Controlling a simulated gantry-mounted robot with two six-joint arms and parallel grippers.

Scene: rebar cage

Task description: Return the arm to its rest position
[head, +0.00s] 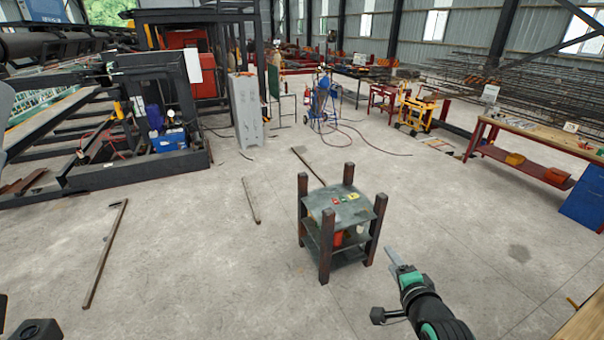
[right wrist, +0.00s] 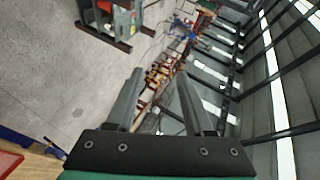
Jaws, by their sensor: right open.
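My right gripper (head: 396,262) reaches in from the bottom right of the head view, above the concrete floor and in front of a small steel table. In the right wrist view its two fingers (right wrist: 160,84) stand apart with nothing held between them. The right arm is black with green bands. At the bottom-left corner of the head view a dark part shows that may be mine; my left gripper's fingers are not in view.
The small steel table (head: 326,208) with thick corner posts stands near the gripper. A workbench (head: 530,137) stands at right. Bars (head: 105,255) lie on the floor at left. Open floor (head: 465,225) lies right of the steel table.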

